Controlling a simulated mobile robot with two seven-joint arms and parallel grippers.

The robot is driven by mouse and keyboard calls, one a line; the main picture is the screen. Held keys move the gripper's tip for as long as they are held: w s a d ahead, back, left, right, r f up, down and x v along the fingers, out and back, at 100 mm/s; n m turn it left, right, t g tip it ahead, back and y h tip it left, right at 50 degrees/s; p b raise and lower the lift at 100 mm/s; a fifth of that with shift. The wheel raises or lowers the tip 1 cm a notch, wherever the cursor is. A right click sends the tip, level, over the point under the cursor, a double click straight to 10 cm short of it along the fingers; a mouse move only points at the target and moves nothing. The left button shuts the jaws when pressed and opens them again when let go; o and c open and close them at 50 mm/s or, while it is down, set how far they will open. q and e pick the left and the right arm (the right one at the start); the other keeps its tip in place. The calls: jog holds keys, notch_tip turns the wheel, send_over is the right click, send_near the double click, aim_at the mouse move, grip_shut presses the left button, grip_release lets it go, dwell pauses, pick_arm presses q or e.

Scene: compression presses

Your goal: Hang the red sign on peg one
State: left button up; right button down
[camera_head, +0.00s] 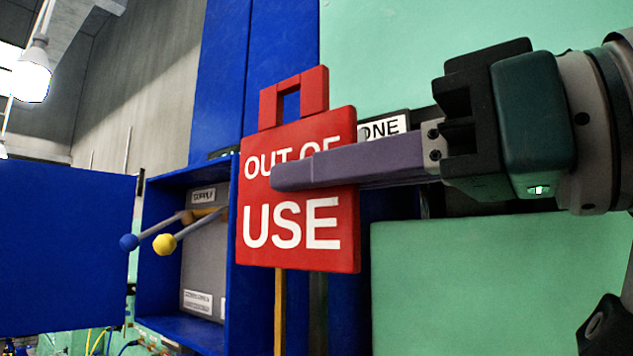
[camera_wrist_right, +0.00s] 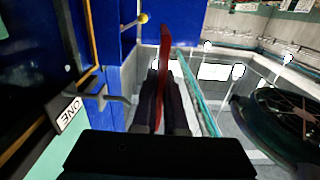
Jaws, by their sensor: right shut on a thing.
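The red sign (camera_head: 300,256) reads "OUT OF USE" and has a square loop handle at its top. It is upright in the head view. My right gripper (camera_head: 284,177) comes in from the right and is shut on the sign, one finger across its front face. In the right wrist view the sign (camera_wrist_right: 165,48) shows edge-on between the fingers (camera_wrist_right: 161,80). A label "ONE" (camera_head: 384,128) shows partly behind the sign. In the right wrist view a grey peg (camera_wrist_right: 115,98) sticks out beside that label (camera_wrist_right: 70,113), left of the sign and apart from it. My left gripper is not in view.
An open blue cabinet (camera_head: 167,185) stands left of the sign, with a blue door (camera_head: 65,250). A green panel (camera_head: 500,285) lies below my right arm.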

jog(key=w+d+f+b, duration=0.1)
jog(key=w+d+b, duration=0.2)
jog(key=w, duration=0.2)
jog(key=shift+d+f, duration=0.25)
jog(key=shift+d, duration=0.1)
dwell(0.3)
jog(key=shift+w, duration=0.1)
dwell(0.5)
jog(key=c, duration=0.9)
grip_release()
